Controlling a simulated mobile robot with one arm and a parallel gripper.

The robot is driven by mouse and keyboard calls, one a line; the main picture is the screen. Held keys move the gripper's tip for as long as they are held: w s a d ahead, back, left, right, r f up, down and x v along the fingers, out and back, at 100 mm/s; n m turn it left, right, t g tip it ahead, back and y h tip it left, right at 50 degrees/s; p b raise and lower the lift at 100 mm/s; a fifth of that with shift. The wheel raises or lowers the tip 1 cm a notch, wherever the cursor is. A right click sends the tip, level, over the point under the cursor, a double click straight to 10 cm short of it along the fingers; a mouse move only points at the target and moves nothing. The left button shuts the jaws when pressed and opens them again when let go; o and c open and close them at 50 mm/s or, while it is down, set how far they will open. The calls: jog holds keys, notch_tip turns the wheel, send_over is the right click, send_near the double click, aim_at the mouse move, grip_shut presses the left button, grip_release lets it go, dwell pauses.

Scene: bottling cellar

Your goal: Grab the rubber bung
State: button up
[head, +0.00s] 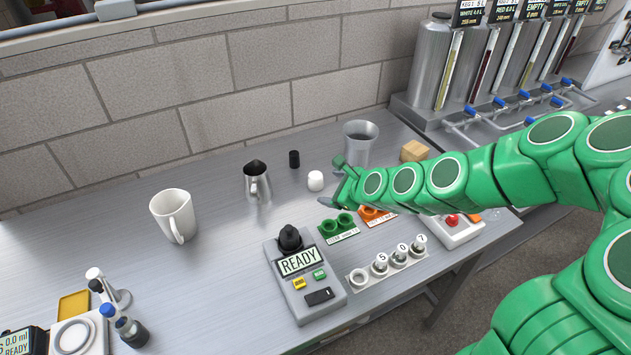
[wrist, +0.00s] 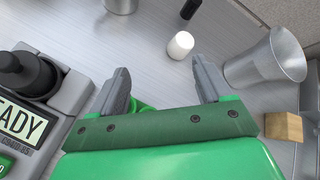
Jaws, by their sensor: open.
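Two small pieces could be the rubber bung, and I cannot tell which is. One is a white, rounded, short cylinder (head: 315,181), standing on the steel bench. The other is a black upright cylinder (head: 294,159) a little behind it. In the wrist view the white piece (wrist: 180,45) lies just beyond my fingertips, between their lines. The black piece (wrist: 190,9) is farther off at the top edge, partly cut off. My gripper (wrist: 160,78) is open with nothing between its fingers. In the head view my gripper (head: 343,182) is just right of the white piece.
A flared metal cup (head: 360,142) and a wooden block (head: 415,151) stand close to my gripper. A metal jug (head: 257,183) and a white mug (head: 174,216) are to the left. A READY device (head: 303,283), green sockets (head: 338,228) and a numbered rack (head: 389,264) are in front.

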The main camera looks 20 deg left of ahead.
aim_at(316, 176)
jog(key=w+a+f+m+t, duration=0.1)
jog(key=m, duration=0.1)
jog(key=w+f+m+t, duration=0.1)
jog(key=w+f+m, duration=0.1)
jog(key=m, duration=0.1)
jog(key=w+a+f+m+t, duration=0.1)
jog(key=w+m, duration=0.1)
jog(key=shift+w+a+f+m, duration=0.15)
jog(key=shift+a+f+m, duration=0.15)
jog(key=shift+a+f, duration=0.05)
jog(key=shift+w+f+m, duration=0.5)
jog(key=shift+w+m, duration=0.05)
jog(key=shift+m, duration=0.15)
jog(key=shift+w+a+f+t, duration=0.3)
jog(key=shift+w+a+f, duration=0.1)
jog(key=shift+w+a, duration=0.4)
jog(key=shift+x, duration=2.65)
jog(key=shift+s+a, duration=0.15)
jog(key=c, duration=1.2)
